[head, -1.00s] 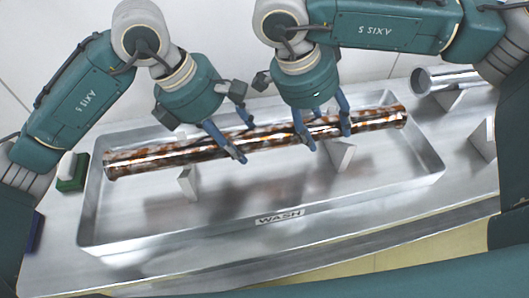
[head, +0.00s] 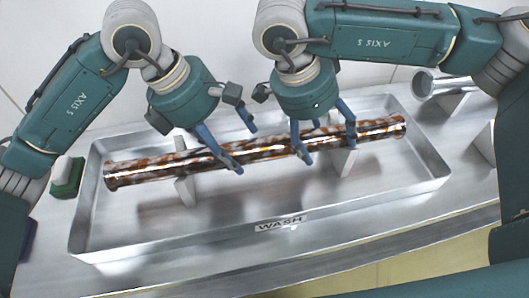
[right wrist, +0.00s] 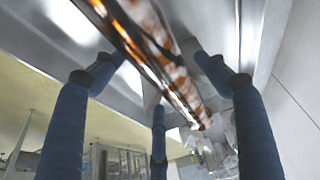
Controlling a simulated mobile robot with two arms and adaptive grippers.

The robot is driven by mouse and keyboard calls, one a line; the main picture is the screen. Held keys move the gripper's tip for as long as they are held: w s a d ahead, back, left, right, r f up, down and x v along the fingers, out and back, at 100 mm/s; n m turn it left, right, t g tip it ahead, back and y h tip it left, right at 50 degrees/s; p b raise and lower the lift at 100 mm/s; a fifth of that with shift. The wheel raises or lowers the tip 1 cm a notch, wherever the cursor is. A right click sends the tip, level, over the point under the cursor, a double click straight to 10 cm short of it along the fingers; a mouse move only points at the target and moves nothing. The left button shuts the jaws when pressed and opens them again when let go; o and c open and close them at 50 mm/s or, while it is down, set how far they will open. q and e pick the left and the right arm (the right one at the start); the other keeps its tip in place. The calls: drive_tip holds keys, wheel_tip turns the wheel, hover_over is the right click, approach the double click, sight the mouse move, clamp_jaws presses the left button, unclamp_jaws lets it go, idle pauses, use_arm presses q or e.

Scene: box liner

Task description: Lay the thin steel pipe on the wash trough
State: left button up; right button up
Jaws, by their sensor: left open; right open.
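The thin steel pipe (head: 270,149), shiny with brown rust-like patches, lies lengthwise over the wash trough (head: 190,238), across two pale notched supports, a left one (head: 185,191) and a right one (head: 342,163). My left gripper (head: 246,150) is open at the pipe's middle, its blue fingers on either side. My right gripper (head: 331,152) is open around the pipe near the right support. In the right wrist view the pipe (right wrist: 150,60) runs between the spread blue fingers. Whether any finger touches it cannot be told.
A clean steel pipe (head: 447,83) rests on pale supports on the steel counter (head: 475,185) right of the trough. A green block with a white top (head: 67,177) stands left of the trough. A wall (head: 225,50) rises behind. The trough's front part is empty.

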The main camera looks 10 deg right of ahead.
use_arm(q)
drive_tip(key=v, duration=1)
drive_tip(key=shift+r, duration=0.15)
use_arm(e)
drive_tip(key=v, duration=1.2)
